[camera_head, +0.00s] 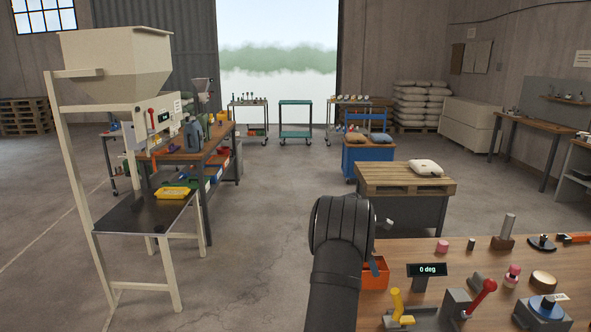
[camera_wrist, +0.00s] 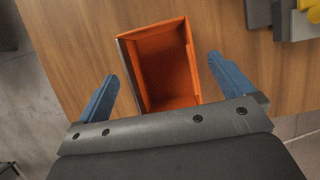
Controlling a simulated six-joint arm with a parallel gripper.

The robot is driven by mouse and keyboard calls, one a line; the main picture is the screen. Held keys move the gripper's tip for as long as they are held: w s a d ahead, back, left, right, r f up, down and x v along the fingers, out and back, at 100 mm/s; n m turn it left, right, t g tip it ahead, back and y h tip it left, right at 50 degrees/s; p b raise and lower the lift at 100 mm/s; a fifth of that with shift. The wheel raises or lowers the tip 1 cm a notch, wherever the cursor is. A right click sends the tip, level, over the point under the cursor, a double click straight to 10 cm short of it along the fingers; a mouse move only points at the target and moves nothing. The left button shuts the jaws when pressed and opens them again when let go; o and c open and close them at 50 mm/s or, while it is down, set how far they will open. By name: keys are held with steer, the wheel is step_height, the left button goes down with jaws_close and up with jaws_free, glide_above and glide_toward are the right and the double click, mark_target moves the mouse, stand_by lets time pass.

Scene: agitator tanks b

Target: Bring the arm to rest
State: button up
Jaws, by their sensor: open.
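My gripper (camera_wrist: 160,88) is open in the wrist view, with its two blue fingers apart and nothing between them but the view down to an orange bin. The orange bin (camera_wrist: 185,60) sits on the wooden bench and looks empty. In the head view my dark arm rises at the bottom centre and bends over near the bench's left edge. It hides part of the orange bin (camera_head: 375,275). The fingers are mostly hidden there behind the wrist.
The wooden bench (camera_head: 450,262) at lower right carries a "0 deg" display (camera_head: 428,269), a red-handled lever (camera_head: 480,295), a yellow-handled device (camera_head: 397,308) and several small parts. A hopper stand (camera_head: 115,70) stands at left. The concrete floor (camera_head: 265,220) between is clear.

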step_height(320, 180, up, 7)
steer(key=s+a+f+m+g+y, duration=0.2)
steer(key=s+a+m, duration=0.4)
steer(key=a, duration=0.5)
steer(key=s+a+f+m+g+y, duration=0.1)
steer(key=s+a+f+m+g, duration=0.15)
steer(key=s+a+m, duration=0.6)
steer(key=shift+w+d+r+n+t+h, duration=0.1)
steer(key=shift+w+d+r+n, duration=0.25)
steer(key=shift+w, duration=0.3)
steer(key=shift+w+d+r+n+t+h, duration=0.1)
steer(key=shift+w+d+n+t, duration=0.1)
steer(key=shift+w+n, duration=0.3)
steer(key=shift+w+d+r+n+t+h, duration=0.1)
steer(key=shift+w+d+r+n, duration=0.15)
steer(key=shift+w, duration=0.5)
steer(key=shift+a, duration=0.15)
steer(key=a+f, duration=0.2)
steer(key=a, duration=0.2)
steer(key=w+d+r+n+t+h, duration=0.1)
steer(key=w+d+n, duration=0.4)
steer(key=d, duration=0.5)
steer(key=shift+w+r, duration=0.55)
steer(key=shift+w, duration=0.15)
